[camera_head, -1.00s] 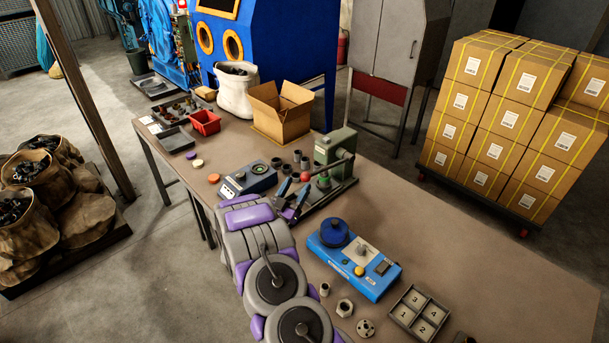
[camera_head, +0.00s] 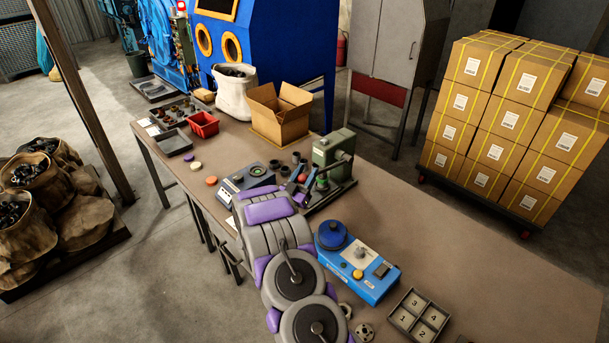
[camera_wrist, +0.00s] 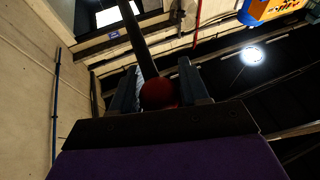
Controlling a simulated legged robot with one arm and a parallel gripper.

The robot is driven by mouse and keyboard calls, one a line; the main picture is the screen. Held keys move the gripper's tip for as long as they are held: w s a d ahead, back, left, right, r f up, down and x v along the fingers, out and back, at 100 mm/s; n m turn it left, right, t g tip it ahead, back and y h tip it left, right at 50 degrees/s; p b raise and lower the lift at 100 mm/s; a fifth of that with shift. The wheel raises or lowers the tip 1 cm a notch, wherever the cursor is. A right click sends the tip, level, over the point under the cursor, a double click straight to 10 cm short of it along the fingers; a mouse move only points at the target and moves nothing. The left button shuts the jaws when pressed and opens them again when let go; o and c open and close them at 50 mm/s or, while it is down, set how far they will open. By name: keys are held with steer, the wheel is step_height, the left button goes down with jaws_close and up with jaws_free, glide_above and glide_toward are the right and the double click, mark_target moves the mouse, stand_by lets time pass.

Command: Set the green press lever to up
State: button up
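The green press (camera_head: 333,152) stands upright on the workbench behind my gripper. Its lever has a dark rod (camera_wrist: 141,42) with a red ball knob (camera_wrist: 160,93) at the end. In the wrist view the knob sits between the two fingers of my gripper (camera_wrist: 160,88), with the rod running up and away from it. The knob fills most of the gap, and I cannot tell whether the fingers press on it. In the head view my gripper (camera_head: 299,184) is just left of the press, and the knob is hard to make out there.
A blue device with a round knob (camera_head: 358,265) and a numbered tray (camera_head: 392,317) lie on the bench in front. A cardboard box (camera_head: 279,112) stands behind. The bench to the right is clear.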

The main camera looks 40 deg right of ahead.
steer(key=shift+d+f, duration=0.1)
steer(key=shift+d, duration=0.2)
steer(key=shift+c, duration=1.4)
steer(key=shift+a, duration=0.2)
jaws_close()
